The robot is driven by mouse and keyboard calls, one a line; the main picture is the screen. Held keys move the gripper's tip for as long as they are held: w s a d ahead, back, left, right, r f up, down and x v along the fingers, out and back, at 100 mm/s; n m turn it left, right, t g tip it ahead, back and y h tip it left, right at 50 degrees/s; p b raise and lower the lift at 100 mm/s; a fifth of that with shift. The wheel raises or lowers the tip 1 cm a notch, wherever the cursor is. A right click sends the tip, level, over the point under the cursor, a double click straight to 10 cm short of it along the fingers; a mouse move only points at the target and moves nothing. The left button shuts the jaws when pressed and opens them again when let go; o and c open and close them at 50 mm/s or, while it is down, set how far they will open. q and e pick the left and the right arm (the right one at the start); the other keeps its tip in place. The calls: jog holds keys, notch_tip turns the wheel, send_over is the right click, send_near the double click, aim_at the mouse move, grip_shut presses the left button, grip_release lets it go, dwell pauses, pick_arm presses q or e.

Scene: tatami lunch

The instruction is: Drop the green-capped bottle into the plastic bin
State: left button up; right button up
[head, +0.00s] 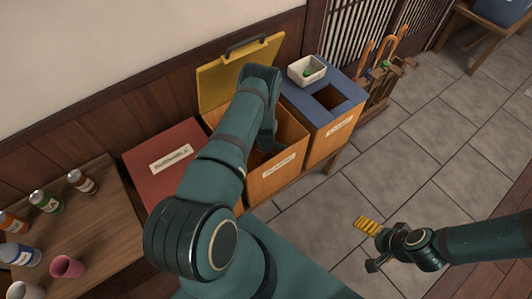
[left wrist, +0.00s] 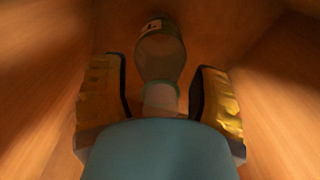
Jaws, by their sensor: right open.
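The open bin (head: 280,178) is an orange wooden box with a raised yellow lid (head: 215,86); its front label is too small to read. My left arm reaches over it and the left gripper is down inside, hidden in the head view. In the left wrist view the left gripper (left wrist: 158,70) has its yellow-padded fingers spread. My right gripper (head: 372,245) is open and empty above the floor.
A closed red-lidded bin (head: 165,160) stands left, and a blue-topped bin (head: 345,112) with a white tray (head: 306,69) stands right. A wooden table (head: 95,225) at left holds several bottles, cans and a pink cup (head: 67,267).

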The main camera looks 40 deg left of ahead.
pick_arm(q)
jog(key=shift+r+p, duration=0.55)
jog(key=shift+p, duration=0.15)
notch_tip(320, 180, up, 12)
jog(key=p, duration=0.2)
jog(key=shift+p, duration=0.35)
